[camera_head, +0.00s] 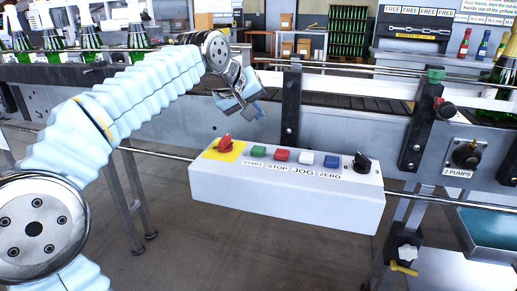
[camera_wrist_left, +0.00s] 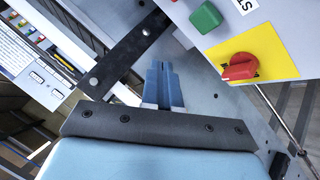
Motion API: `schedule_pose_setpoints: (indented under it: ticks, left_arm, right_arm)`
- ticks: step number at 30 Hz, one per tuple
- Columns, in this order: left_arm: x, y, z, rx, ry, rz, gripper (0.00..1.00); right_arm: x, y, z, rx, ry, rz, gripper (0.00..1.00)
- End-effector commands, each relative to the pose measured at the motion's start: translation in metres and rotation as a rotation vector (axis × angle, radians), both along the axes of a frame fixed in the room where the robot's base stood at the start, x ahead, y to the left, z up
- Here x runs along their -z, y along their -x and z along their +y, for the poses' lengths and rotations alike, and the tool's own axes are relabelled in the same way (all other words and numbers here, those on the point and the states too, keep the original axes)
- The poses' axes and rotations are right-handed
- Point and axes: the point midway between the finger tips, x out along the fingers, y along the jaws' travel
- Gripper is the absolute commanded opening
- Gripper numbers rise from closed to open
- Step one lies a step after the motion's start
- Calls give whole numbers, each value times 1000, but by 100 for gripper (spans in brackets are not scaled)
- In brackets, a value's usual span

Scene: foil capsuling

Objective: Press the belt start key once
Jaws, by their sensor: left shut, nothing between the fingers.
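The green START key (camera_head: 258,152) sits on the sloped top of the white control box (camera_head: 285,205), between the red rotary switch on its yellow plate (camera_head: 226,145) and the red STOP key (camera_head: 281,155). In the left wrist view the green key (camera_wrist_left: 206,17) shows at the top, with the red switch (camera_wrist_left: 239,68) to its lower right. My left gripper (camera_head: 257,107) is shut and empty, above and behind the box, apart from the key. Its closed blue fingertips (camera_wrist_left: 160,68) show in the wrist view, left of and below the key. My right gripper is not in view.
A white JOG key (camera_head: 306,158), blue ZERO key (camera_head: 332,161) and black knob (camera_head: 361,162) continue along the box. A dark bracket (camera_head: 291,100) and the conveyor rail stand behind it. Green bottles (camera_head: 92,40) line the left. Open floor lies in front of the box.

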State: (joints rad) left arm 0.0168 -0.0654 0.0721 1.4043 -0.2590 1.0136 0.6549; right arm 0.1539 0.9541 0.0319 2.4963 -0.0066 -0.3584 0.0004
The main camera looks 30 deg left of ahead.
Motion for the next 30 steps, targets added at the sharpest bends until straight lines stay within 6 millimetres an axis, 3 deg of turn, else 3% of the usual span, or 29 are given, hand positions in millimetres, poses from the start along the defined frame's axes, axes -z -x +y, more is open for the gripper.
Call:
schedule_pose_setpoints:
  ticks: [4, 12, 30]
  left_arm:
    - [31, 0, 0, -1, 0, -1, 0]
    - [56, 0, 0, 0, 0, -1, 0]
    - [60, 0, 0, -1, 0, -1, 0]
  right_arm:
    - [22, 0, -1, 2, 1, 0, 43]
    - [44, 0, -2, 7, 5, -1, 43]
    - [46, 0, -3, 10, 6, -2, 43]
